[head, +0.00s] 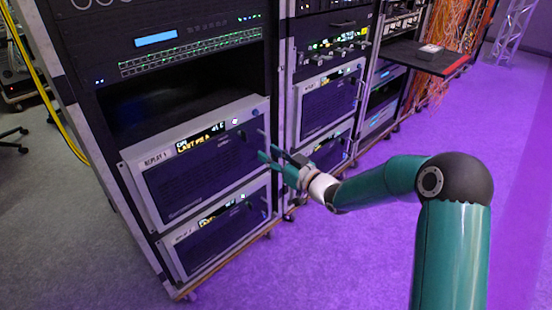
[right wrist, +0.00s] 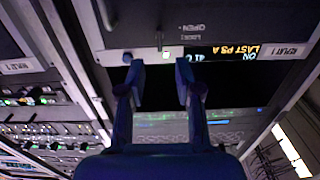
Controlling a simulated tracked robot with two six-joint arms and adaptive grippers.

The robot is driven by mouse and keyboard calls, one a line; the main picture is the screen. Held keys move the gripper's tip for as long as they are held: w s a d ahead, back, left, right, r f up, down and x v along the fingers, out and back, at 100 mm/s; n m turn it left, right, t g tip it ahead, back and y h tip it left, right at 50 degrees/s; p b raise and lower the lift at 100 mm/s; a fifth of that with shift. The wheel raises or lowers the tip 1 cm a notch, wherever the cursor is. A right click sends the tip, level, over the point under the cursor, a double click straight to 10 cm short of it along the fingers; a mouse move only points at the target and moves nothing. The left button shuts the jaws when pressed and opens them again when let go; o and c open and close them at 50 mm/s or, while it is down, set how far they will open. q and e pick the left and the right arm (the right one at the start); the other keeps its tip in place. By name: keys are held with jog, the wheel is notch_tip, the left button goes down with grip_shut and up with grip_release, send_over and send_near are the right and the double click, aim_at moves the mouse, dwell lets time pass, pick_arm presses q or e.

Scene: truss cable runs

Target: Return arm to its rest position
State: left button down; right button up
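My right arm comes in from the right in the head view. Its gripper (head: 272,155) is in front of the right edge of the REPLAY 1 unit (head: 190,190), a grey-framed rack unit with a lit display (head: 200,140). In the right wrist view the two fingers of this gripper (right wrist: 161,74) are apart with nothing between them. Beyond them are a small lit button (right wrist: 166,55), the same display (right wrist: 222,53) and the REPLAY 1 label (right wrist: 284,50), all upside down. I cannot tell whether the fingers touch the unit. My left gripper is not in view.
A REPLAY 2 unit (head: 222,232) sits below in the same rack. More racks (head: 325,95) stand behind and to the right. A dark shelf (head: 412,56) with a small grey box (head: 430,51) juts out at the upper right. The purple floor (head: 345,265) is open.

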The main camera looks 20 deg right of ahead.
jog(key=shift+v, duration=0.95)
jog(key=s+a+f+m+g, duration=0.25)
jog(key=s+a+f, duration=0.3)
jog(key=f, duration=0.55)
jog(key=s+a+f+m+g, duration=0.1)
jog(key=s+a+f+g, duration=0.3)
jog(key=a+f, duration=0.55)
jog(key=s+f+m+g+h, duration=0.1)
jog(key=s+f+g, duration=0.5)
jog(key=s, duration=0.6)
jog(key=s+f+m+g+h, duration=0.15)
jog(key=s+f+g, duration=0.25)
jog(key=s+f, duration=0.6)
notch_tip(320, 180, up, 35)
jog(key=s+p, duration=0.2)
jog(key=p, duration=3)
jog(key=shift+d+p, duration=0.25)
jog(key=shift+p, duration=0.05)
jog(key=shift+f, duration=0.15)
